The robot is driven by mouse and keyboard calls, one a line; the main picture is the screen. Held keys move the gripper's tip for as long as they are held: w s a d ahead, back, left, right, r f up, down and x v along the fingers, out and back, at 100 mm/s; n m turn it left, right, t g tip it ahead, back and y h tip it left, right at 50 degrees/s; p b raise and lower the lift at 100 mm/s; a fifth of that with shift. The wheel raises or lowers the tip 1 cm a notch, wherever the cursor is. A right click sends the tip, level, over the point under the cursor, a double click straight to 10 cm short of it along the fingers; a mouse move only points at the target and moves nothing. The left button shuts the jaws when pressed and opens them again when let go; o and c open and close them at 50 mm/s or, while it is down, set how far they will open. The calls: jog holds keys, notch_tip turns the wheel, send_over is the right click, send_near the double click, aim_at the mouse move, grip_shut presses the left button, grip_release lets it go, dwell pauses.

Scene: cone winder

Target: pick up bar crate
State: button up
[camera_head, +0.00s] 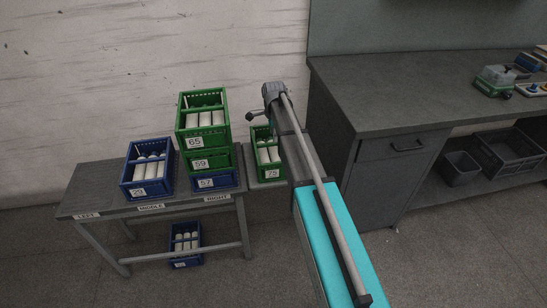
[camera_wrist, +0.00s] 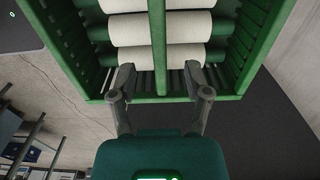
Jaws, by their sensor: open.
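My gripper (camera_head: 258,116) is above and beside the green crate 75 (camera_head: 270,174), right of the stack. In the wrist view, a green crate (camera_wrist: 92,62) holding white rolls fills the upper part, probably crate 75. A green bar (camera_wrist: 158,50) runs across its middle. My open gripper (camera_wrist: 158,84) has one finger on each side of that bar's line. I cannot tell whether they touch the crate. My arm hides part of crate 75 in the head view.
Green crate 65 (camera_head: 216,140) tops a stack over green crate 59 (camera_head: 219,161) and blue crate 57 (camera_head: 223,181). Blue crate 29 (camera_head: 133,190) stands left on the grey table (camera_head: 115,208). Another blue crate (camera_head: 179,262) sits low beneath. A grey workbench (camera_head: 400,90) stands right.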

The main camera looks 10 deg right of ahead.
aim_at(275, 144)
jog(key=shift+f, duration=0.15)
dwell(0.3)
jog(key=shift+d+f+b, duration=0.15)
jog(key=shift+f+b, duration=2.4)
jog(key=shift+b, duration=0.05)
grip_shut()
